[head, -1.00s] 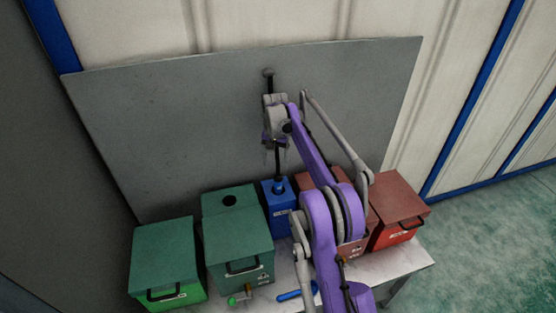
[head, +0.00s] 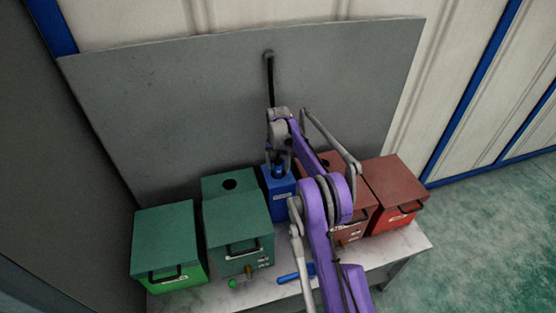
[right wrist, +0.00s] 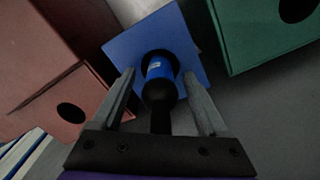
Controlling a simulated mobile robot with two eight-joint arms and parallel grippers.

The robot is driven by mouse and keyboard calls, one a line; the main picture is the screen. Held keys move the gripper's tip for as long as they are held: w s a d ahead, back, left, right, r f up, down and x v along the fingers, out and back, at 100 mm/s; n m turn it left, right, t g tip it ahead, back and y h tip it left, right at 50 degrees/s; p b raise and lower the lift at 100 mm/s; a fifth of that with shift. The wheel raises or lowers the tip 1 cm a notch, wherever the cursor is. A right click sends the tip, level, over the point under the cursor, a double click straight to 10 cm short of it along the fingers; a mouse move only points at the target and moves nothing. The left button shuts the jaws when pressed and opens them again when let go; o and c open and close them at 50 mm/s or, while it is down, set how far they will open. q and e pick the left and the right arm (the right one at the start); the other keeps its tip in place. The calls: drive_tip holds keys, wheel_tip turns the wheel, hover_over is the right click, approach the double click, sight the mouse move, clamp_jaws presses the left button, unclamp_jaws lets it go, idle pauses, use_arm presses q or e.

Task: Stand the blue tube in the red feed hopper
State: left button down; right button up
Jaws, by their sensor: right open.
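The blue tube (right wrist: 160,68) stands in the round hole of the blue box (right wrist: 136,45). It has a pale label and a black upper part; a thin black rod (head: 269,80) rises above it. My right gripper (head: 279,162) is open, pointing down over the blue box, which also shows in the head view (head: 281,204). In the right wrist view its fingers (right wrist: 160,100) lie either side of the black part, with gaps. The dark red hopper (head: 361,211), with a round hole in its lid, stands right of the blue box, partly hidden by my arm. My left gripper is not in view.
A green box with a hole (head: 238,222) stands left of the blue box, another green box (head: 166,231) farther left. A red box (head: 398,190) stands at the right end. A grey panel (head: 170,110) rises behind. Small blue and green parts sit at the table's front edge (head: 205,294).

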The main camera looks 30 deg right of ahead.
drive_tip(key=shift+f, duration=0.15)
drive_tip(key=shift+c, duration=0.4)
